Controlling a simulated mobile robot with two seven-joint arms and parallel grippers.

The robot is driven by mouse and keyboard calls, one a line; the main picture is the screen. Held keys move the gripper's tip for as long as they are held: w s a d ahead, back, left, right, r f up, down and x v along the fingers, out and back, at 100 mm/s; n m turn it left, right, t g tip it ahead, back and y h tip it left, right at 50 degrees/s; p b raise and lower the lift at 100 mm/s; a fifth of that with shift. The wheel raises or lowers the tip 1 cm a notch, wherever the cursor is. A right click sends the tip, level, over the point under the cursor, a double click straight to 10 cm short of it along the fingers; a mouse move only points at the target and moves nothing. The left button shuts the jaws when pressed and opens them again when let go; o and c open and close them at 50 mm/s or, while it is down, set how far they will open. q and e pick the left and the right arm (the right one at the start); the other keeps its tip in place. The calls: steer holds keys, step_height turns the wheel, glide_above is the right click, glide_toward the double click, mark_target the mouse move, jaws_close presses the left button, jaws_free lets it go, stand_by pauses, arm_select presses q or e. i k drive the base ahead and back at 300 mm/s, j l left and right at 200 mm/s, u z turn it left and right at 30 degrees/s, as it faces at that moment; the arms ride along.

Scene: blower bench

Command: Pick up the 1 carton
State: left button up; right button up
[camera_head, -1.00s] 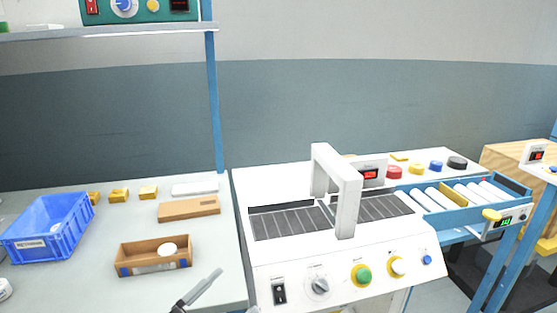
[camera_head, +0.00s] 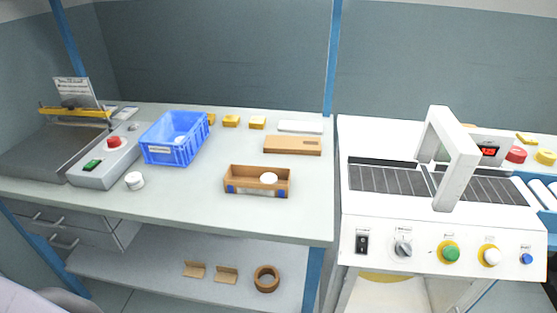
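No single thing is clearly marked as the carton. A flat brown cardboard-like box (camera_head: 292,146) lies on the bench, left of the white machine. Just in front of it is a brown open-topped box (camera_head: 240,188) with blue corner marks and a round white piece (camera_head: 268,178) in it. Several small yellow blocks or boxes (camera_head: 231,121) stand in a row behind, right of the blue crate. Neither of my grippers shows in the head view.
A blue crate (camera_head: 160,156) holds something white. The conveyor machine (camera_head: 385,213) with an arch stands right. A sealer-like device (camera_head: 105,160) stands left. A roll of tape (camera_head: 266,279) and brown pieces lie on the lower shelf. The bench front (camera_head: 190,210) is clear.

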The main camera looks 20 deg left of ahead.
mark_target(238, 179)
steer(key=z, duration=0.45)
steer(key=j+z, duration=0.3)
steer(key=z, duration=0.15)
steer(key=k+j+z, duration=0.15)
steer(key=z, duration=0.25)
steer(key=k+j+z, duration=0.25)
steer(key=j, duration=0.3)
steer(key=k+j+z, duration=0.25)
steer(key=j, duration=0.25)
steer(key=k+j+z, duration=0.25)
steer(key=k+j, duration=0.15)
steer(key=k+u, duration=0.25)
steer(key=i+l, duration=0.05)
steer(key=i, duration=0.05)
